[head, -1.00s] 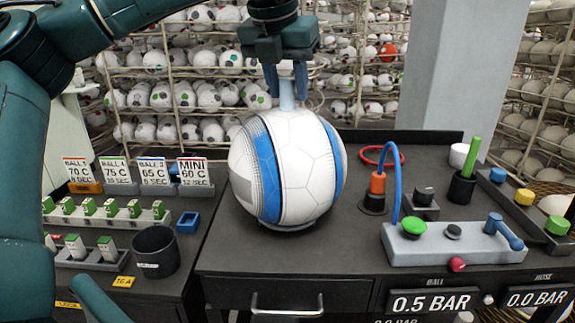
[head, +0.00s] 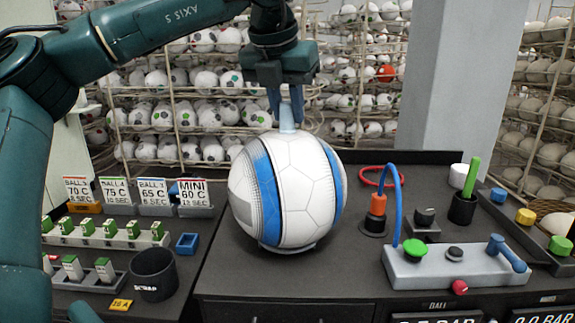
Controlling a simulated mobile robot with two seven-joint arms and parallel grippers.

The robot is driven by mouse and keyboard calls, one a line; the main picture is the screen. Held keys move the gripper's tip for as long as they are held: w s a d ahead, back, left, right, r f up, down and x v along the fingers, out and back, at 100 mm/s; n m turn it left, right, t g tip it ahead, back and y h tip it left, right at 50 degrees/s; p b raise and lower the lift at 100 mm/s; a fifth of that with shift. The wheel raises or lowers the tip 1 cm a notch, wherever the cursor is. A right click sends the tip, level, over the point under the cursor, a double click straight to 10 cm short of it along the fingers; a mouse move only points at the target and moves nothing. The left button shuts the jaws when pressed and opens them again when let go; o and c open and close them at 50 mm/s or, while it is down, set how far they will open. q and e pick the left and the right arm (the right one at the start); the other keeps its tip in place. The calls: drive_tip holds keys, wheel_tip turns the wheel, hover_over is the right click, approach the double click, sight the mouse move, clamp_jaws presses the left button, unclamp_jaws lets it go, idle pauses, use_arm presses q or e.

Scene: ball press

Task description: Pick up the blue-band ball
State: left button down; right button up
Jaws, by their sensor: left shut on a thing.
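The blue-band ball (head: 309,196) is white with wide blue bands and sits on a low grey ring stand (head: 288,248) on the dark bench. A short pale stem (head: 287,121) stands up from its top. My left gripper (head: 286,105) points straight down over the ball and is shut on this stem. The fingers are above the ball's skin, and the ball still rests at the stand. My right gripper does not show.
At left are a black cup (head: 154,274), labelled holders and a blue tray (head: 187,244). Racks of balls fill the back.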

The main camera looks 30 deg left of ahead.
use_arm(q)
wheel_tip(320, 180, up, 10)
drive_tip(key=shift+r+p, duration=0.1)
drive_tip(key=shift+p, duration=0.25)
idle(0.8)
drive_tip(key=shift+d, duration=0.1)
